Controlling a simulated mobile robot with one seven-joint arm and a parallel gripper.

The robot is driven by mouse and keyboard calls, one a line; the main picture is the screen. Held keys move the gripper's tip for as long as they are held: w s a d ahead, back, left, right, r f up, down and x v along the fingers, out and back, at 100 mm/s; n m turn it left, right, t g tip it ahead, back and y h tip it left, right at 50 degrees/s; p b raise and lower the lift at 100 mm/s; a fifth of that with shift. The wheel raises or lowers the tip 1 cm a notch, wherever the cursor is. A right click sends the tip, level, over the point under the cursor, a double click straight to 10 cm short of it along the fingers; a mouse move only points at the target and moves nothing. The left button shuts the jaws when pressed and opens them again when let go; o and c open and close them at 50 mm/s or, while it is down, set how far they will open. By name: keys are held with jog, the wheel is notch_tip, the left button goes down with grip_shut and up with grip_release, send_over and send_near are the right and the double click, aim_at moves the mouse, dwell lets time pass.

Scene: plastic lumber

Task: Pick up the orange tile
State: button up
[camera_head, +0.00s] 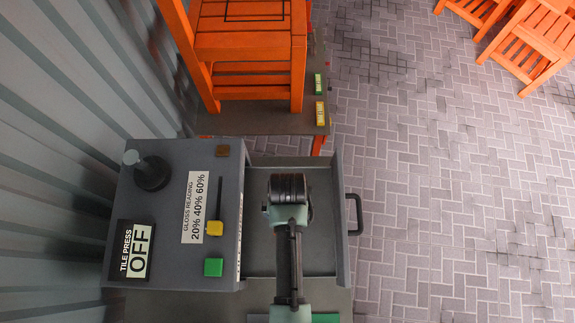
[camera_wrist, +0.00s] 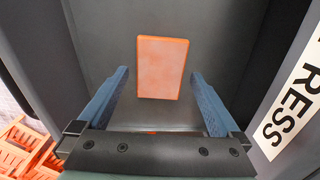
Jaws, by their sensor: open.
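The orange tile (camera_wrist: 162,68) shows in the wrist view as a flat upright rectangle, lying on the dark grey floor of the open drawer. My gripper (camera_wrist: 160,84) is open, with its two blue fingers on either side of the tile's lower part in the picture. Gaps show between the tile and both fingers, and I cannot tell how far above it they are. In the head view my arm hangs over the drawer (camera_head: 262,185) and hides the tile and my fingers.
The grey tile press box (camera_head: 165,270) stands left of the drawer, with an OFF panel, a yellow slider knob (camera_head: 214,228) and a green button (camera_head: 213,267). The drawer has a black handle (camera_head: 356,214). An orange chair (camera_head: 250,48) stands behind.

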jog(key=shift+f, duration=0.85)
jog(key=c, duration=1.2)
jog(key=shift+c, duration=0.2)
jog(key=shift+w+r, duration=0.1)
jog(key=shift+r, duration=0.1)
